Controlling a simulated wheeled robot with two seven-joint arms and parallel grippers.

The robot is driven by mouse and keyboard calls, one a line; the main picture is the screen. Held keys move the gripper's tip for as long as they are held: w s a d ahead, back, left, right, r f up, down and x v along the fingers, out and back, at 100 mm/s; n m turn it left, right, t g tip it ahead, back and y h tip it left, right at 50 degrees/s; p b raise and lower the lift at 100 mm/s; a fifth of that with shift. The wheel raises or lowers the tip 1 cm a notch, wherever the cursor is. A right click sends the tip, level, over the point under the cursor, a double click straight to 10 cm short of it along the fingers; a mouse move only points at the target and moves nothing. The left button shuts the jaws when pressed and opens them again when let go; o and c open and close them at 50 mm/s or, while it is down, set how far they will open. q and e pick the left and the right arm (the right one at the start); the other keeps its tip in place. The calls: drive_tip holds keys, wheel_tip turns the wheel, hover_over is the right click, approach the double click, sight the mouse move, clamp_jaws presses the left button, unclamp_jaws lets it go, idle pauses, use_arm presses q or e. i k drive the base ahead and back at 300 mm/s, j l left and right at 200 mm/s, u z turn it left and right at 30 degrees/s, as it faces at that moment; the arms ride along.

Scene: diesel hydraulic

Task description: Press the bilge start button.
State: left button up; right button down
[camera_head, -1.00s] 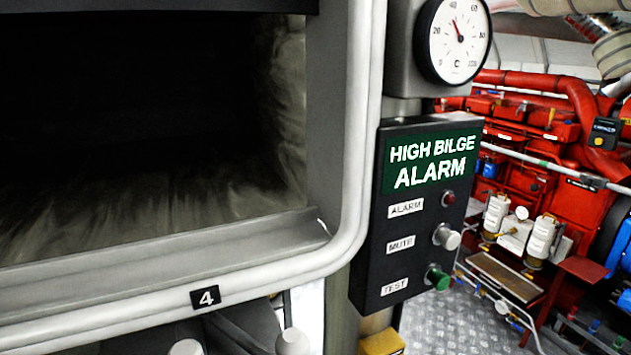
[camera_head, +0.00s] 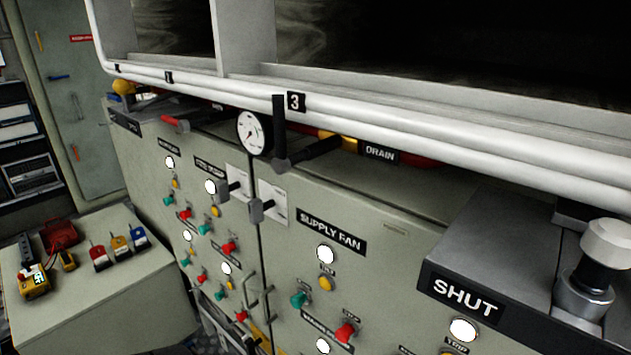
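A grey control cabinet fills the middle of the head view, with columns of green and red buttons and white lamps. I cannot read a bilge label on it. The supply fan panel (camera_head: 331,231) has a green button (camera_head: 299,300) and a red button (camera_head: 346,332). Further left are more pairs, such as a green button (camera_head: 205,230) with a red button (camera_head: 229,248), and a green button (camera_head: 168,201) with a red button (camera_head: 185,214). Their labels are too small or slanted to read. Neither of my grippers is in view.
White rails (camera_head: 400,130) run along the window ledge above the cabinet. A dial gauge (camera_head: 250,133) and black levers stand out from its front. A black box marked SHUT (camera_head: 465,298) juts out at right. At left is a low bench (camera_head: 110,290) with small devices.

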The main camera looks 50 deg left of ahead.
sight(167, 201)
drive_tip(key=u, duration=2.55)
